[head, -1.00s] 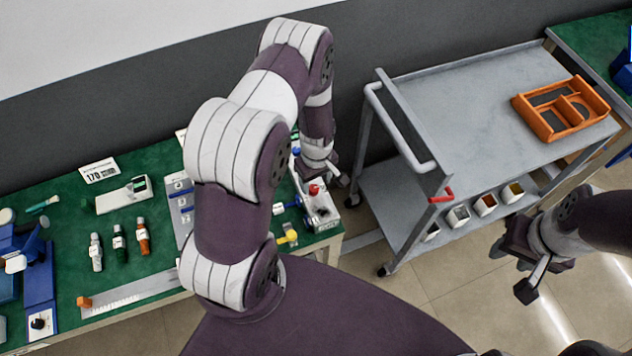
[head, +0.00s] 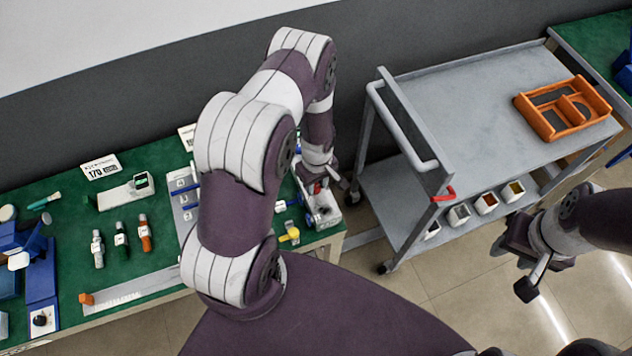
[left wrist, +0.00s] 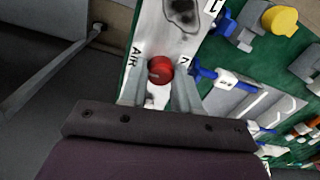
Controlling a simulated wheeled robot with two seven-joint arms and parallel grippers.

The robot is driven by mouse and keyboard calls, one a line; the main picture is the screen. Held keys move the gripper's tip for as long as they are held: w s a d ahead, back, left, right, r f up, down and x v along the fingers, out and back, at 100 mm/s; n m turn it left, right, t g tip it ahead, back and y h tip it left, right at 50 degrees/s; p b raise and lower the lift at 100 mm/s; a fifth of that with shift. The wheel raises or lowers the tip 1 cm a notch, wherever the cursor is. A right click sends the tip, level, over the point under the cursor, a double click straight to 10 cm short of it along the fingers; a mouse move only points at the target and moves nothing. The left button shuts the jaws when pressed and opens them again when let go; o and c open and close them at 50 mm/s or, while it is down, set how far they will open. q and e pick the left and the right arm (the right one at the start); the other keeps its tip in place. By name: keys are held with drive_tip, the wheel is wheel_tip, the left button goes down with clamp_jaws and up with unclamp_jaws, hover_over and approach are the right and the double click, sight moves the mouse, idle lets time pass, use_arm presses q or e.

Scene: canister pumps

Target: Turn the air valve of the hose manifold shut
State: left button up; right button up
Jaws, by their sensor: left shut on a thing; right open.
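The hose manifold (head: 324,213) is a pale block at the right end of the green bench; in the left wrist view its white face (left wrist: 172,35) carries the word AIR. Its air valve is a round red knob (left wrist: 160,69), also visible in the head view (head: 318,187). My left gripper (left wrist: 163,84) is shut on the red knob from above; the fingers hide part of it. In the head view the left gripper (head: 328,183) is at the manifold, partly hidden by my arm. My right gripper (head: 516,268) is open and empty above the floor at the right.
A grey cart (head: 455,110) stands right of the bench with an orange tray (head: 545,120) on top and several small bins below. A yellow knob (head: 292,233) and blue fittings lie near the manifold.

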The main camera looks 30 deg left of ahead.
use_arm(q)
drive_tip(key=shift+w+f+n+b, duration=0.1)
drive_tip(key=shift+n+b, duration=0.5)
drive_tip(key=shift+n, duration=0.5)
drive_tip(key=n+b, duration=0.1)
drive_tip(key=n, duration=0.1)
drive_tip(key=shift+n, duration=0.4)
drive_tip(key=n, duration=0.2)
drive_tip(key=shift+n, duration=0.3)
drive_tip(key=n, duration=0.2)
drive_tip(key=shift+n, duration=0.4)
drive_tip(key=n, duration=0.3)
drive_tip(key=shift+r+n, duration=0.2)
drive_tip(key=shift+n, duration=0.1)
drive_tip(key=shift+n+p, duration=0.85)
drive_tip(key=shift+n, duration=1.05)
drive_tip(key=shift+f, duration=0.1)
